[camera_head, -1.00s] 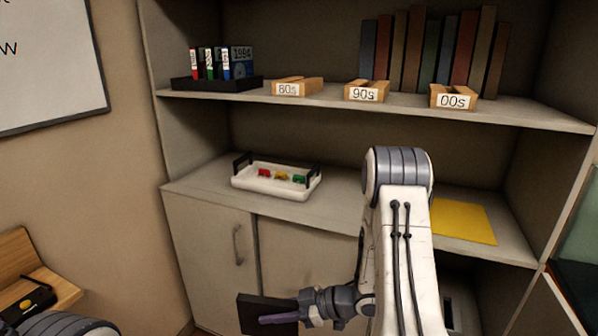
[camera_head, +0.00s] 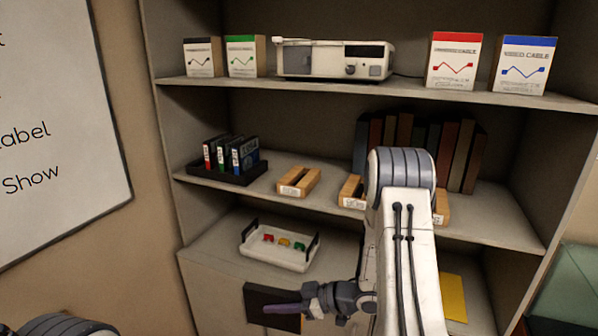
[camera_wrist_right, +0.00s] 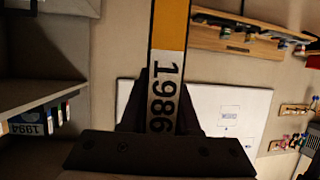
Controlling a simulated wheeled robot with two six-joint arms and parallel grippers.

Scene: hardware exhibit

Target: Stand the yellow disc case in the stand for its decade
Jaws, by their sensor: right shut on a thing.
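My right gripper (camera_head: 312,302) is shut on the yellow disc case. In the head view the case shows as a dark flat panel (camera_head: 262,318), held in front of the lower cabinet. In the right wrist view its yellow spine (camera_wrist_right: 171,30) has a white label reading 1986, between the dark fingers (camera_wrist_right: 160,105). The wooden 80s stand (camera_head: 298,182) is on the middle shelf, with an empty-looking slot. The 90s stand (camera_head: 351,191) is to its right, partly behind my right arm. The 00s stand (camera_head: 442,208) is mostly hidden by that arm. My left gripper is out of view.
A black rack (camera_head: 228,174) with several disc cases stands left of the 80s stand. Books (camera_head: 455,155) stand behind the other stands. Below are a white tray (camera_head: 280,253) with small coloured items and a yellow sheet (camera_head: 453,298). Boxes and a white device (camera_head: 335,60) fill the upper shelf.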

